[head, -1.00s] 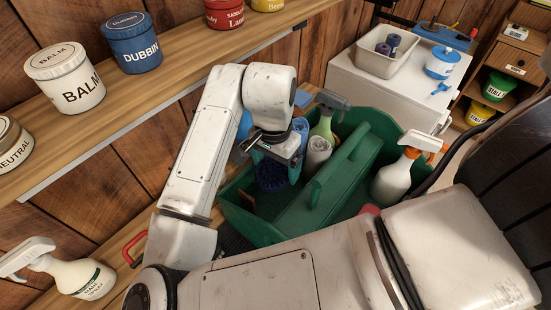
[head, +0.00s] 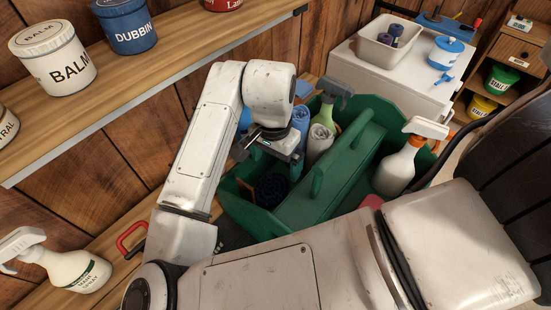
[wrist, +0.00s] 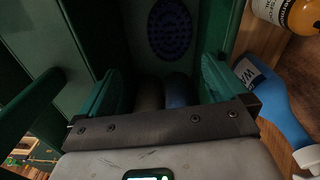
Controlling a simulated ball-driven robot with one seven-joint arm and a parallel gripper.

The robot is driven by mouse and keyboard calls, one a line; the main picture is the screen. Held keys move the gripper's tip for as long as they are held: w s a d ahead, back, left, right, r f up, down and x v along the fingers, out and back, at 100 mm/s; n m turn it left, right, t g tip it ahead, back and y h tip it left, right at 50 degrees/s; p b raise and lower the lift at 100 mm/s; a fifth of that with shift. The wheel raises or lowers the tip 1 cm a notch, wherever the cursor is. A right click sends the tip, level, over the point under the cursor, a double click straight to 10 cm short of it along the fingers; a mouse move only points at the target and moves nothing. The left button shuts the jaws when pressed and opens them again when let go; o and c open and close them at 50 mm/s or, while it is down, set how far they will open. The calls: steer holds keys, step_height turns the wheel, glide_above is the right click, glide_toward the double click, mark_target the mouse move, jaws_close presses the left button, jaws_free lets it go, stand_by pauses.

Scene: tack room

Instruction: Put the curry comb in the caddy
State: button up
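The curry comb (head: 271,190) is a dark blue oval with short studs. It lies in the near left compartment of the green caddy (head: 338,183), and it also shows in the wrist view (wrist: 170,30), beyond my fingers and apart from them. My gripper (head: 268,158) is above that compartment, pointing down. In the wrist view its two fingers (wrist: 160,78) are spread, with no comb between them. The comb's far edge is partly hidden by my gripper in the head view.
The caddy also holds a green spray bottle (head: 327,112), rolled cloths (head: 319,143) and a white spray bottle (head: 398,168). A shelf with tins (head: 54,62) runs along the left. Another spray bottle (head: 72,270) stands front left. A white cabinet (head: 385,80) is behind.

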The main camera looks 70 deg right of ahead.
step_height(320, 180, up, 11)
steer(key=shift+w, duration=0.15)
stand_by(0.4)
steer(key=shift+f, duration=0.15)
